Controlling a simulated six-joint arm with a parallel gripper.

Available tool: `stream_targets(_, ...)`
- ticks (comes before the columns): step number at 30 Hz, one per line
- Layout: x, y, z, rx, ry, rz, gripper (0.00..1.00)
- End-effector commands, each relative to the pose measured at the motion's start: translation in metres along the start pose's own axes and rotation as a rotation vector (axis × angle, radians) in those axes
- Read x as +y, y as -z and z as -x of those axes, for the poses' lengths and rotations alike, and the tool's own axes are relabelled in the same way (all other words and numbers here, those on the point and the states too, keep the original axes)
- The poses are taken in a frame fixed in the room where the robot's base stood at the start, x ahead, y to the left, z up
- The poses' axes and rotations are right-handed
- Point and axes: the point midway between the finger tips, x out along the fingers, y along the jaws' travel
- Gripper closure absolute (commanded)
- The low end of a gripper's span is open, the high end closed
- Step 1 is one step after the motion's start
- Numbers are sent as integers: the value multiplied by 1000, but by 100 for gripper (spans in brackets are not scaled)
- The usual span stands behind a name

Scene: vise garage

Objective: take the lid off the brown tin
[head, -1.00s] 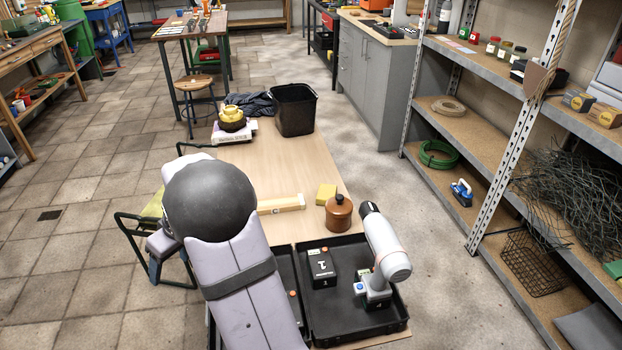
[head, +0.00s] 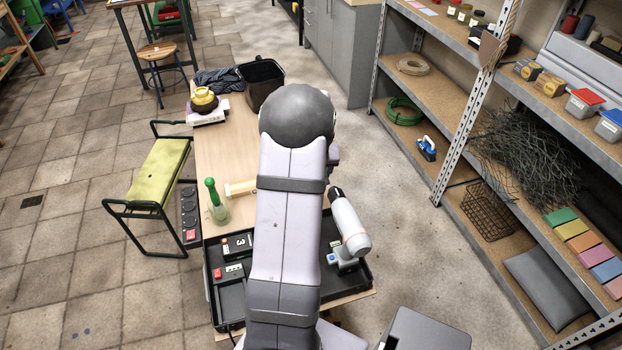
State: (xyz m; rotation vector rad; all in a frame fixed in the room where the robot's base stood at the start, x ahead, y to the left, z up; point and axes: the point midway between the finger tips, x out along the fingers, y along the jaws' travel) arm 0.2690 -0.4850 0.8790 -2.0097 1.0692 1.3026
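The brown tin does not show now; my grey arm covers the middle of the bench where it stood a second ago. In the earlier head view it is a round brown tin with a dark knob on top. My gripper is hidden behind my own arm, so its fingers and anything in them cannot be seen.
A white cordless drill (head: 349,226) stands in the black tray (head: 330,296) right of my arm. A green-topped bottle (head: 216,202) and a power strip (head: 189,211) are at left. A black bin (head: 262,82) and scale (head: 208,116) stand at the bench's far end.

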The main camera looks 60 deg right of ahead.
Motion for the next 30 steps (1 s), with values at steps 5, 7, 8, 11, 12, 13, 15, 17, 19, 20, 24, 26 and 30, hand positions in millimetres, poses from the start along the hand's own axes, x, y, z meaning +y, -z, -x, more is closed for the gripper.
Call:
stream_targets(5, 2, 0, -2, 1, -4, -4, 34)
stream_targets(7, 2, 0, -6, 0, -3, -3, 34)
stream_targets(8, 2, 0, -8, -1, -2, -3, 34)
stream_targets(11, 2, 0, -16, -1, -2, -4, 34)
stream_targets(12, 2, 1, -18, 0, -2, -4, 34)
stream_targets(13, 2, 1, -19, 1, -3, -4, 34)
stream_targets(15, 2, 1, -21, 1, -3, -3, 34)
stream_targets(17, 2, 1, -22, 1, -3, -3, 34)
stream_targets(19, 2, 1, -22, 1, -2, -3, 34)
stream_targets(20, 2, 1, -23, 0, -2, -3, 34)
stream_targets(24, 3, 3, -31, -2, -2, -2, 34)
stream_targets(26, 4, 3, -36, -2, -2, -3, 34)
stream_targets(30, 6, 6, -50, -1, -2, -2, 34)
